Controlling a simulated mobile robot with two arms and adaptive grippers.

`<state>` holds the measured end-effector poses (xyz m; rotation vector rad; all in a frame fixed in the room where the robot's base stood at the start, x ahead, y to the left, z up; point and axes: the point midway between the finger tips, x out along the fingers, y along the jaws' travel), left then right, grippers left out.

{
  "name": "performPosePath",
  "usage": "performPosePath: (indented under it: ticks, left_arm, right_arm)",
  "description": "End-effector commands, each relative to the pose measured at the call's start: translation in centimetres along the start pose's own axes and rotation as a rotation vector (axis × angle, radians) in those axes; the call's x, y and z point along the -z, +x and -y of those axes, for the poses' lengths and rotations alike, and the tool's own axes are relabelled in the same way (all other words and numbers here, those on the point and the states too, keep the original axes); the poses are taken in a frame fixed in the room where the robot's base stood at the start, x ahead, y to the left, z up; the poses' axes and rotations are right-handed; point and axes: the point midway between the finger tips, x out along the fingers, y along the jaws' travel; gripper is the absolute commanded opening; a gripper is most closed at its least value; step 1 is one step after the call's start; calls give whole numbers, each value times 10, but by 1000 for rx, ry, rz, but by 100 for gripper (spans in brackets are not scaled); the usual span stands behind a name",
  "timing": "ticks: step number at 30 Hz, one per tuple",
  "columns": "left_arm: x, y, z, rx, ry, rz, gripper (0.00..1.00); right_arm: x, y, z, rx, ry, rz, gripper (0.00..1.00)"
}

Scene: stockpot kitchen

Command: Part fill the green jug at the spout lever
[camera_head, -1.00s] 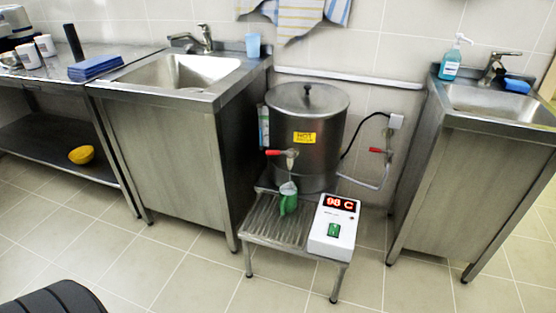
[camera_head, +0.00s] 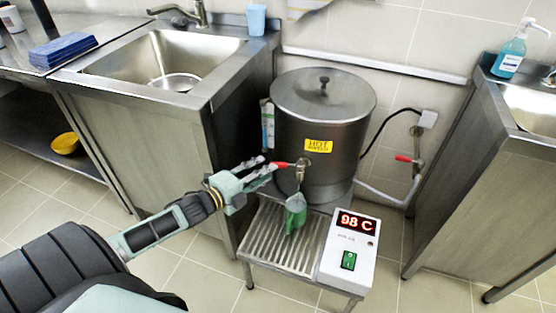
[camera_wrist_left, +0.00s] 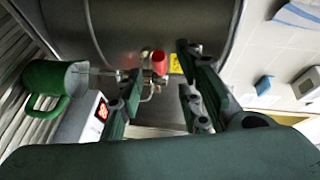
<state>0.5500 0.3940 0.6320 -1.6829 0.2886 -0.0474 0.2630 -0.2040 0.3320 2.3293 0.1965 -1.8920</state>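The green jug (camera_head: 295,214) stands upright on the slatted stand under the spout (camera_head: 301,174) of the steel hot-water urn (camera_head: 322,120). It also shows in the left wrist view (camera_wrist_left: 55,85), its open mouth towards the spout. The spout's red lever (camera_head: 281,164) points left. My left gripper (camera_head: 264,167) is open at the lever's end. In the left wrist view the red lever (camera_wrist_left: 159,62) shows between its spread fingers (camera_wrist_left: 160,80); I cannot tell whether they touch. The water level in the jug is hidden. My right gripper is out of view.
A white control box (camera_head: 348,255) reading 98 C stands right of the jug on the slatted stand (camera_head: 262,240). A second red-handled valve (camera_head: 403,158) is on the wall pipe. Sink cabinets (camera_head: 150,150) flank the urn. The floor in front is clear.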

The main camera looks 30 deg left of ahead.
Motion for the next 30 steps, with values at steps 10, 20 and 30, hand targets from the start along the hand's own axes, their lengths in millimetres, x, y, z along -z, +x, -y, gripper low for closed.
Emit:
performPosePath:
  ticks: [10,20,30]
  left_arm:
    - [0,50,0,2,-1,1,33]
    - [0,65,0,-2,-2,2,33]
    - [0,64,0,-2,-3,2,18]
  right_arm:
    - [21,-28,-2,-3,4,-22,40]
    - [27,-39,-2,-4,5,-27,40]
    - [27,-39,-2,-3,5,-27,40]
